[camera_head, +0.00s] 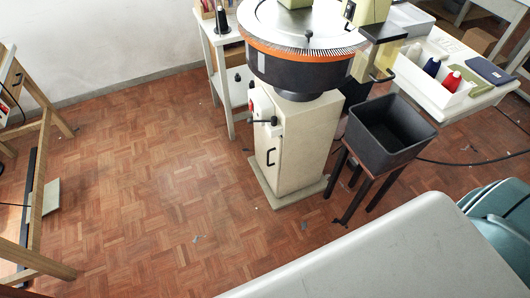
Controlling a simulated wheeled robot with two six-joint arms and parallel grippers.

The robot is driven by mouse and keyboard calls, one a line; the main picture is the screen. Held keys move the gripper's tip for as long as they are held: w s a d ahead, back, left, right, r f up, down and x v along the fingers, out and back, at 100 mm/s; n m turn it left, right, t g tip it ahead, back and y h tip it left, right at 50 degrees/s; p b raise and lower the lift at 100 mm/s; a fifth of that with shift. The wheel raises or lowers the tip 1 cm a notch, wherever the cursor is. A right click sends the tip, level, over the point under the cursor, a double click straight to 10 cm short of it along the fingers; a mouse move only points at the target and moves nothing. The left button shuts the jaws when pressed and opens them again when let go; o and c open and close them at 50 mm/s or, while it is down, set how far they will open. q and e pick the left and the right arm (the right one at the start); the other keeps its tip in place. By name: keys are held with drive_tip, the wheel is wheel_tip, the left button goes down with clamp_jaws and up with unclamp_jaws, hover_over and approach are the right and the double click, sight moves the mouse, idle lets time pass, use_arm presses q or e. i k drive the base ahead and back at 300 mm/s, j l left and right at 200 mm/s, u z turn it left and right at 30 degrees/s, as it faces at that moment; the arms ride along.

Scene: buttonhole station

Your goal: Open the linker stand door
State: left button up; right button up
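The linker stand (306,147) is a cream cabinet in the middle of the view, standing on a flat base plate on the floor. Its door (268,148) is on the narrow face towards the left and looks shut. Above the door are a black lever (264,121) and a small red knob (251,107). The round linker dial (300,45) with an orange ring sits on top of the stand. Neither of my grippers is in view.
A small white table (222,75) stands behind left. A grey surface (400,255) fills the lower right foreground. A wooden frame (35,190) is at far left.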

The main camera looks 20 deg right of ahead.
sight(262, 152)
drive_tip(key=z, duration=0.75)
